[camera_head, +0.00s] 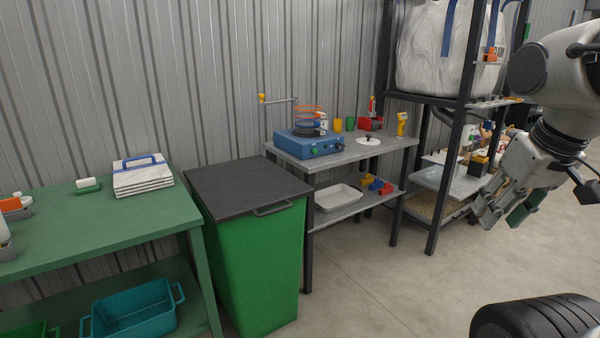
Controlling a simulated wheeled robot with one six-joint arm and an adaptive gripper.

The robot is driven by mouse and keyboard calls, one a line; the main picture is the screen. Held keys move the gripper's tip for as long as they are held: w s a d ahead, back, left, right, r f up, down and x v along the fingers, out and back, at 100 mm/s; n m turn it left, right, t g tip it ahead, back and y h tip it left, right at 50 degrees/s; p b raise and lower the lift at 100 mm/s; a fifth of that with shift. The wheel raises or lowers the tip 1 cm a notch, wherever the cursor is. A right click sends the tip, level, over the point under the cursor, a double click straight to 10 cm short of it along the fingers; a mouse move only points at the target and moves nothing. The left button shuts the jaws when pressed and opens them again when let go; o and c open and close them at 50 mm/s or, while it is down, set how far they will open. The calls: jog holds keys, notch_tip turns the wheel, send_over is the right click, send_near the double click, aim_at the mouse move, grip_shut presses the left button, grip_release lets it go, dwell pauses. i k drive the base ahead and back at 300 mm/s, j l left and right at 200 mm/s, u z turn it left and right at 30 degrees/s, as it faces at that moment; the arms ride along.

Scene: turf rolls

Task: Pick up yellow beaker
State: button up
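A small yellow beaker (337,125) stands upright at the back of a grey-topped workbench (385,146), just left of a green beaker (350,124). It is small in the view, and nothing hides its front. My gripper (503,218) hangs at the right side of the view, pointing down over the floor. It is far to the right of the beaker and nearer to the camera. Its two fingers stand apart with nothing visible between them.
A blue machine (310,143) with orange rings stands left of the beakers; a red item (371,122) and yellow tool (402,123) stand right. A green bin (255,265) and green table (90,215) are left.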

aim_at(336, 122)
jog(key=i+l+z, duration=0.1)
jog(key=i+z, duration=0.3)
jog(key=i, duration=0.35)
jog(key=i+j+z, duration=0.1)
jog(key=i+z, duration=0.3)
jog(key=i, duration=0.35)
jog(key=i+l+u, duration=0.15)
jog(key=i, duration=1.9)
